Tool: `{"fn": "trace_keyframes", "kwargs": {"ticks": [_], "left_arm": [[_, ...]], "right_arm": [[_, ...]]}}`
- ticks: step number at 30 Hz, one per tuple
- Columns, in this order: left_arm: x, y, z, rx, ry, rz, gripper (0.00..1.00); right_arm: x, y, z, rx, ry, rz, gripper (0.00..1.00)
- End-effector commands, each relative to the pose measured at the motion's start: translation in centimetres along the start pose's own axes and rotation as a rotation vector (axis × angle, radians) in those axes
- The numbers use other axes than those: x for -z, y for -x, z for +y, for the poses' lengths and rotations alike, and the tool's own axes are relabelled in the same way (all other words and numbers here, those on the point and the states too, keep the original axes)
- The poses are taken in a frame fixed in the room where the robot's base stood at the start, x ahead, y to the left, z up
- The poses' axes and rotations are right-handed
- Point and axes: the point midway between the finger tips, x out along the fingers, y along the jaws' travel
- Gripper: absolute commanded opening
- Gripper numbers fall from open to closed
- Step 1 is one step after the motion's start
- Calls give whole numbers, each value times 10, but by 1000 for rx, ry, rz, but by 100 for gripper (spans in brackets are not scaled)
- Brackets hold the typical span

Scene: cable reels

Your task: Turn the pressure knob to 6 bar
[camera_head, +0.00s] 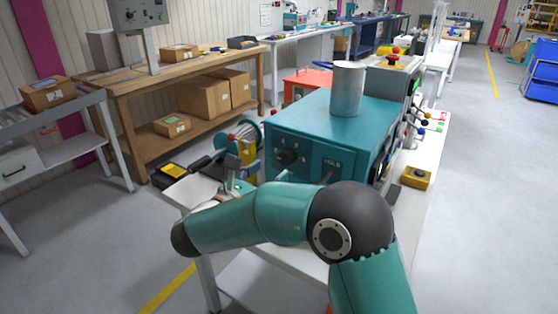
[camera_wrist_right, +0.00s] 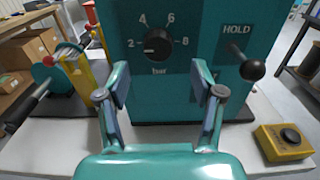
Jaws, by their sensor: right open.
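The teal machine (camera_head: 340,120) stands on a white table. Its black pressure knob (camera_wrist_right: 156,43) is on the front panel, inside a scale marked 2, 4, 6 and 8 with "bar" below. The knob also shows in the head view (camera_head: 288,157). Its pointer seems turned to the left, near the 2 side, but the exact reading is unclear. My right gripper (camera_wrist_right: 162,82) is open and empty, its fingers spread below the knob and apart from it. In the head view my right arm hides part of the machine's lower front. My left gripper is not in view.
A HOLD lever with a black ball (camera_wrist_right: 252,70) sticks out right of the knob. A yellow box with a black button (camera_wrist_right: 284,142) sits at the right on the table. A crank reel (camera_head: 246,140) stands left of the machine. A metal cylinder (camera_head: 347,88) stands on top.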

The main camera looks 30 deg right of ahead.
Motion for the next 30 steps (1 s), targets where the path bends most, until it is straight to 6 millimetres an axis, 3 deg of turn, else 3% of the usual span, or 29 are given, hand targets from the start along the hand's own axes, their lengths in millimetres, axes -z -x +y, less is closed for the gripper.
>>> {"fn": "trace_keyframes", "kwargs": {"ticks": [3, 9, 22, 23, 30], "left_arm": [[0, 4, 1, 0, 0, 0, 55], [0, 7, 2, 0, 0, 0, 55], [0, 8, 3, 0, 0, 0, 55], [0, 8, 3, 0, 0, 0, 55], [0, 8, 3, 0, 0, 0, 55]], "right_arm": [[-1, -26, -1, 5, -1, 0, 67], [0, -53, 0, 2, 0, 1, 67], [0, -64, 1, -2, 0, 0, 67], [0, -64, 1, -2, 0, 0, 65], [0, -63, 0, -1, 0, 1, 25]]}}
